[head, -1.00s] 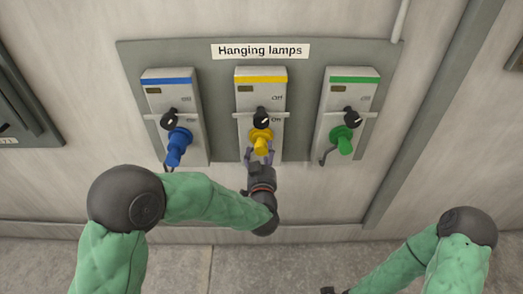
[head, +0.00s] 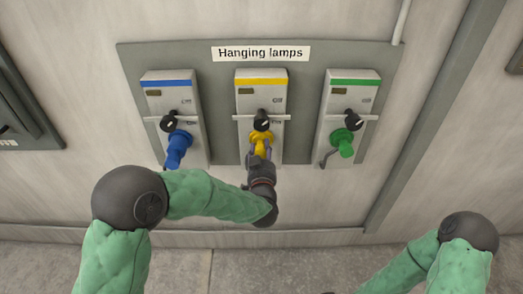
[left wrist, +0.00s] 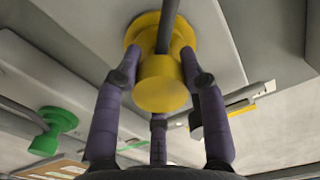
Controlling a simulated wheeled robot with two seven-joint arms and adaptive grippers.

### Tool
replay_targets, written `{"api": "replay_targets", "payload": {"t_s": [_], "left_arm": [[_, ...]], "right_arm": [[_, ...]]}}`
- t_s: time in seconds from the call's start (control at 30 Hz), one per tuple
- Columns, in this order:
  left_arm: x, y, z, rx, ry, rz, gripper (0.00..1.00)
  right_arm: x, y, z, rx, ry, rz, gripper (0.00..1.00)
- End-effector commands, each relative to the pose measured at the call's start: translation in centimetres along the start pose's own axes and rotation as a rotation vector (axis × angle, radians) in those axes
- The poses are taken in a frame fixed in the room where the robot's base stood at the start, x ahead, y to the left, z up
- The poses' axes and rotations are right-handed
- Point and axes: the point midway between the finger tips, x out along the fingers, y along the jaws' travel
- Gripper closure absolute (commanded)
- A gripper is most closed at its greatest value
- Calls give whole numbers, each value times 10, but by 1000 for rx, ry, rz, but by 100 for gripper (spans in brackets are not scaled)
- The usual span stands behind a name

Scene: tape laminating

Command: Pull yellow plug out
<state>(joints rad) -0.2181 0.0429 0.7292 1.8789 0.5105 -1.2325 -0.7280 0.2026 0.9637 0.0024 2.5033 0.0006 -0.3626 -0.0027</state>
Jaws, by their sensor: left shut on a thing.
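The yellow plug (head: 263,138) sits at the socket of the middle panel unit, below its black knob (head: 262,121). My left gripper (head: 260,151) reaches up from below and is shut on the yellow plug. In the left wrist view its purple fingers surround the plug (left wrist: 161,88), which still meets the yellow round socket flange (left wrist: 150,28). My right arm shows at the lower right, with its gripper outside the picture.
A blue plug (head: 177,150) is on the left unit and a green plug (head: 342,141) on the right unit. A "Hanging lamps" label (head: 260,52) is above. Grey wall strips (head: 425,130) run at the right. The wall below the panel is bare.

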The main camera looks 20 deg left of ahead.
Motion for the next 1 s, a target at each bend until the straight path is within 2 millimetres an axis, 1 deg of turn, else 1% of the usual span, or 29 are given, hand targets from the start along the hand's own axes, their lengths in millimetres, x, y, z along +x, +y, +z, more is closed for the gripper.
{"api": "replay_targets", "payload": {"t_s": [0.2, 0.3, 0.6, 0.63, 0.67, 0.7, 1.0], "left_arm": [[-36, 1, -2, -1, -1, 3, 100], [-46, 1, 0, 0, -3, 2, 100], [-49, 1, 2, 2, -3, 1, 100], [-49, 1, 2, 2, -3, 1, 53], [-49, 1, 2, 2, -3, 1, 45], [-49, 1, 2, 2, -3, 1, 34], [-48, 0, 1, 1, -1, 0, 34]], "right_arm": [[-8, -3, 0, 0, 0, 0, 30], [-9, -3, 0, 0, 0, 0, 30], [-8, -3, 0, 0, 0, 0, 30], [-8, -3, 0, 0, 0, 0, 30], [-8, -3, 0, 0, 0, 0, 30], [-8, -3, 0, 0, 0, 0, 30], [-8, -3, 0, 0, 0, 0, 30]]}}
